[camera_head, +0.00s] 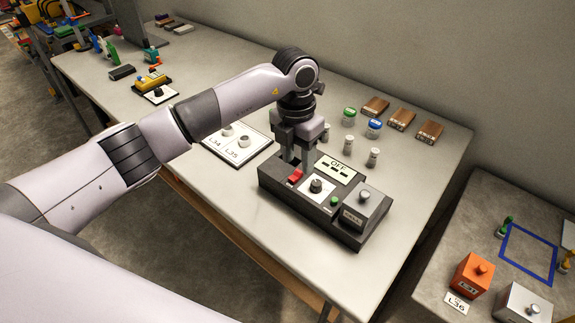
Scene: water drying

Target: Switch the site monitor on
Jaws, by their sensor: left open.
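My right gripper is out of view.
A white board (237,142) with round pieces lies left of the box. Small jars (374,127) and brown blocks (402,118) stand behind it. A second table at the lower right holds an orange block (471,274). The table front is clear.

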